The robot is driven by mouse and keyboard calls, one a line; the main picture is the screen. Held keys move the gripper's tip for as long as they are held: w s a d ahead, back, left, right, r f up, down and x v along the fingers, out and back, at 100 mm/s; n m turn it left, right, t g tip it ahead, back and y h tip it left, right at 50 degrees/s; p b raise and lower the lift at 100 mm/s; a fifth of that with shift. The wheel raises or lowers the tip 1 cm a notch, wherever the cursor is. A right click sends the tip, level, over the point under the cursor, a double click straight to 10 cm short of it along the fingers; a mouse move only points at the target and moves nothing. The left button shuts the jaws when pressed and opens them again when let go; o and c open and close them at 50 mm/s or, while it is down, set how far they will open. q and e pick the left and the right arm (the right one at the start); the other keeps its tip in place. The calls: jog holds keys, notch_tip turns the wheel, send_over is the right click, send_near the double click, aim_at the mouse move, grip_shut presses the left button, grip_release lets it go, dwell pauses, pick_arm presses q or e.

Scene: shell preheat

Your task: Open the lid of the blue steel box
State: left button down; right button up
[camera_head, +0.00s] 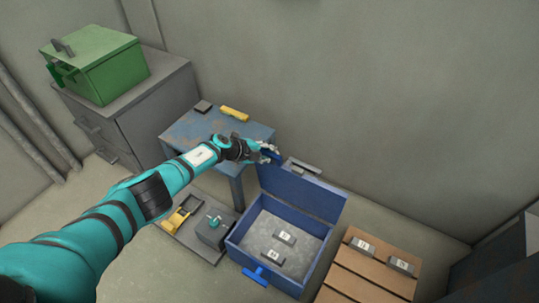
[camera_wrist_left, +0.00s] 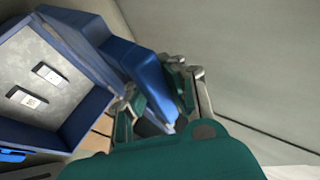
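The blue steel box (camera_head: 233,236) stands on the floor with its lid (camera_head: 300,192) raised, about upright at the back. The open box shows a grey inside with two small grey labelled blocks (camera_head: 285,238) in it. My left gripper (camera_head: 268,152) is at the lid's upper left edge. In the left wrist view its fingers (camera_wrist_left: 154,97) lie on both sides of a blue handle (camera_wrist_left: 150,78) that juts from the lid (camera_wrist_left: 75,33), and look closed on it. The finger contact is partly hidden. My right gripper is not in view.
A blue-topped table (camera_head: 190,124) with a yellow object (camera_head: 234,113) stands behind my left arm. A green box (camera_head: 105,72) sits on a grey cabinet (camera_head: 160,95). A wooden pallet (camera_head: 372,273) lies right of the blue box. The wall is close behind the lid.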

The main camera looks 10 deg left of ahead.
pick_arm(q)
jog(key=shift+w+a+r, duration=0.1)
jog(key=shift+w+r, duration=0.3)
jog(key=shift+r, duration=0.2)
jog(key=c, duration=1.2)
grip_release()
jog(key=shift+s, duration=0.1)
jog(key=shift+c, duration=0.2)
jog(key=shift+s, duration=0.1)
jog(key=shift+s+f, duration=0.1)
jog(key=shift+s+a+r, duration=0.25)
jog(key=shift+a+r, duration=0.05)
jog(key=shift+a, duration=0.1)
jog(key=v, duration=1)
jog(key=shift+s+a+r, duration=0.15)
jog(key=shift+s+r, duration=0.1)
jog(key=shift+s, duration=0.05)
